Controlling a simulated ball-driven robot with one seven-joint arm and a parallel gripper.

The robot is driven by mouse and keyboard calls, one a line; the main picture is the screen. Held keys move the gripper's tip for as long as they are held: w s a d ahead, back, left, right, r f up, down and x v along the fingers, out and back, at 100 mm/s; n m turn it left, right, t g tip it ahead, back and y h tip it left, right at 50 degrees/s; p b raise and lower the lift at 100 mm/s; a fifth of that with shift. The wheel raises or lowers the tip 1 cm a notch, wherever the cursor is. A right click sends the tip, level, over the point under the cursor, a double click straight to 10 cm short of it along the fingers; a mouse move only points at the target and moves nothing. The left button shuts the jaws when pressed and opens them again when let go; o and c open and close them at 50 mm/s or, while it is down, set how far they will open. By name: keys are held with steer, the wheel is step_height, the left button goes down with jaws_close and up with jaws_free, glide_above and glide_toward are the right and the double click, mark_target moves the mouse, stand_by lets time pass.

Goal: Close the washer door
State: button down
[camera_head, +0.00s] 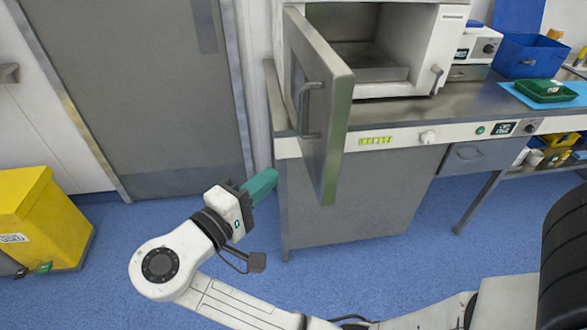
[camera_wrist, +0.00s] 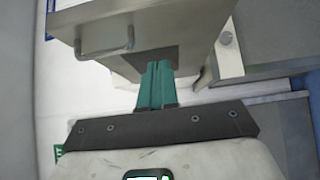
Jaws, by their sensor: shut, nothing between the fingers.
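The washer (camera_head: 425,50) stands on the counter with its chamber open to view. Its grey door (camera_head: 325,110) hangs open, hinged at the chamber's left side and swung out toward me. A bar handle (camera_head: 308,110) is on the door's left-hand face. My gripper (camera_head: 272,177) has green fingers, shut and empty, to the left of the door's lower part. In the wrist view, the shut fingers (camera_wrist: 158,72) point toward the door (camera_wrist: 150,20), whose handle (camera_wrist: 105,45) is up and to the left. I cannot tell whether they touch the door.
The counter cabinet (camera_head: 350,200) stands below the washer. A blue bin (camera_head: 528,56) and a green tray (camera_head: 546,90) are on the counter at right. A yellow bin (camera_head: 30,215) stands at far left. Blue floor (camera_head: 110,240) is clear between.

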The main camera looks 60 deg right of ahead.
steer(key=shift+s+d+p, duration=0.3)
steer(key=shift+s+d, duration=0.55)
steer(key=shift+d, duration=0.25)
steer(key=shift+s+d+p, duration=0.25)
steer(key=shift+s+d, duration=0.6)
steer(key=shift+d, duration=0.2)
